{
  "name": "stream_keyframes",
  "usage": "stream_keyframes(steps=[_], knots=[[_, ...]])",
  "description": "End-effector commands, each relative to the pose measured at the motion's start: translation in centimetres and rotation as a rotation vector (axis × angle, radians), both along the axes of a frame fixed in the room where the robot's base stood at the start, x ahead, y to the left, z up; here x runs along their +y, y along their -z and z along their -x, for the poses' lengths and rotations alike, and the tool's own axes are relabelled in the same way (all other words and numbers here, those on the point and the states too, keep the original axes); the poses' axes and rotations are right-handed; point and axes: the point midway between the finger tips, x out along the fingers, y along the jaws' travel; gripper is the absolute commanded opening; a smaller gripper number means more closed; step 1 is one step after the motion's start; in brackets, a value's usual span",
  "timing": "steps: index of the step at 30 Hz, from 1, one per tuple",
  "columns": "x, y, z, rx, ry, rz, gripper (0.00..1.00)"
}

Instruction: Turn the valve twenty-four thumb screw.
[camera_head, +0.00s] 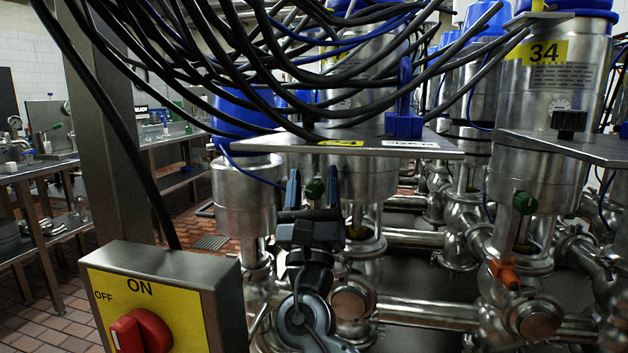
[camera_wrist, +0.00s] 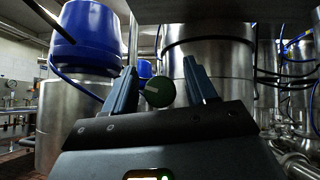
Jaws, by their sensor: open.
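A round dark green knob (camera_head: 314,188) shows below the flat metal plate (camera_head: 262,146) in front of a steel valve body (camera_head: 368,180). I cannot read a twenty-four here; the yellow label (camera_head: 341,143) on the plate edge is too small. My gripper (camera_head: 313,172) is open and empty, below the plate, its two blue fingers pointing up on either side of the knob. In the wrist view the green knob (camera_wrist: 159,92) appears between the open fingertips (camera_wrist: 161,70), with a gap on each side. I cannot tell how far beyond the fingers it lies.
Many black cables (camera_head: 300,70) hang above the plate. A blue clamp-like part (camera_head: 404,115) stands on it. Valve 34 (camera_head: 553,65) is at right, with another green knob (camera_head: 525,203) and an orange handle (camera_head: 505,273). A yellow switch box (camera_head: 165,300) stands front left.

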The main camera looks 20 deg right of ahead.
Motion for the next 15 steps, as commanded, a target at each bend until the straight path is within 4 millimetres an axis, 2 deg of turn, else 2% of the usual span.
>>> stream_keyframes(steps=[9,15], knots=[[-0.12,-0.21,-0.26,0.000,-0.001,-0.001,0.57],[-0.11,-0.20,-0.24,0.000,-0.001,-0.001,0.38]])
